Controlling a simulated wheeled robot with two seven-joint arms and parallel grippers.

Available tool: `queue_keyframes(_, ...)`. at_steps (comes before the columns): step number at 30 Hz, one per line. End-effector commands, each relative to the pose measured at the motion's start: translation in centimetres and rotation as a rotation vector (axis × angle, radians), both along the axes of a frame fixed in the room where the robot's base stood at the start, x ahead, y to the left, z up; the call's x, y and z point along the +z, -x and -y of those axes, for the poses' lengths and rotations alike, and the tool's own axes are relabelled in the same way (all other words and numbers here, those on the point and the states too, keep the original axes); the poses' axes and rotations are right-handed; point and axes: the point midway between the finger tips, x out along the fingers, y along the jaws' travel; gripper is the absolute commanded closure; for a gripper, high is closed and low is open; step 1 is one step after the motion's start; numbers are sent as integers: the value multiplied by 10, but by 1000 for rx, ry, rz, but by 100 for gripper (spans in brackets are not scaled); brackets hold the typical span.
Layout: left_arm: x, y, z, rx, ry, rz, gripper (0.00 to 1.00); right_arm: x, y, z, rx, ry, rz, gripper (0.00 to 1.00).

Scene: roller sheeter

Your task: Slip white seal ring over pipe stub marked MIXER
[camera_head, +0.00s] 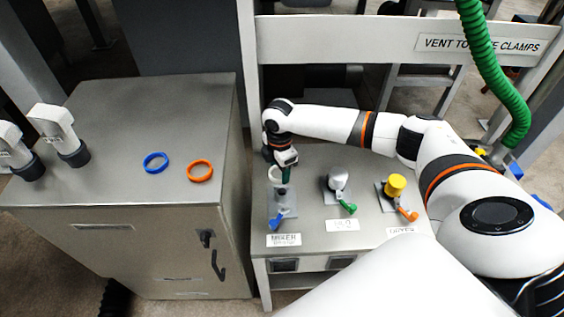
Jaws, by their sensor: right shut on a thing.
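The white seal ring (275,174) is in my right gripper (285,170), which is shut on it. The gripper points down from above, and its fingers partly hide the ring. The pipe stub marked MIXER (282,197) is a short dark stub on a grey plate with a blue lever, behind the MIXER label (284,240). The ring shows just above and behind the stub top in the picture; I cannot tell whether they touch. My left gripper is not in view.
Beside it stand a silver-capped stub (337,179) with a green lever and a yellow-capped stub (396,184) with an orange lever. A blue ring (155,162) and an orange ring (200,171) lie on the steel cabinet (130,115). A green hose (490,70) hangs at right.

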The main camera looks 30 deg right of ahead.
Motion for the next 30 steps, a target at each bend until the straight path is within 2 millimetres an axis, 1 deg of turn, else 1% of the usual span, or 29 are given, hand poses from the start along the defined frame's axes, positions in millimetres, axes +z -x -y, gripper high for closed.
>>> queue_keyframes(1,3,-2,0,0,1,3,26,-1,-1,4,26,0,-1,67)
queue_keyframes(5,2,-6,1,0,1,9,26,-5,-2,9,68,0,0,67)
queue_keyframes(10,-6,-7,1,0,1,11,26,-13,-3,9,75,-1,0,67)
queue_keyframes(14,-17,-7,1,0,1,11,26,-24,-2,9,74,-1,0,67)
queue_keyframes(27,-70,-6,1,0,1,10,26,-70,-2,9,73,1,0,67)
queue_keyframes(28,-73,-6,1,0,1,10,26,-72,-2,9,73,1,0,67)
queue_keyframes(30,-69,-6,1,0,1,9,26,-75,-2,9,73,-1,-1,67)
